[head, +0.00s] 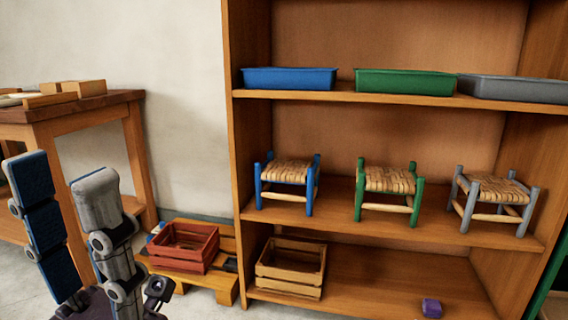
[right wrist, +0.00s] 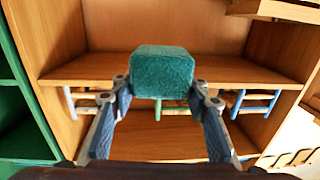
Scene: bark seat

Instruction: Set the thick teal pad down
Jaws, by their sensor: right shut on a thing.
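The thick teal pad (right wrist: 162,72) shows in the right wrist view, a block with rounded edges. My right gripper (right wrist: 161,88) is shut on it, one finger at each side. The pad is in front of the wooden shelf unit, with shelf boards behind it. Neither the pad nor the right gripper shows in the head view. My left gripper (head: 66,168) is at the lower left of the head view, fingers up and apart, with nothing between them.
The shelf unit (head: 247,150) holds blue (head: 288,79), green (head: 405,84) and grey trays, and blue, green and grey stools below them. Its bottom shelf has a wooden crate (head: 291,268), a purple block (head: 432,307) and free room between. A red crate (head: 183,247) stands on a pallet.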

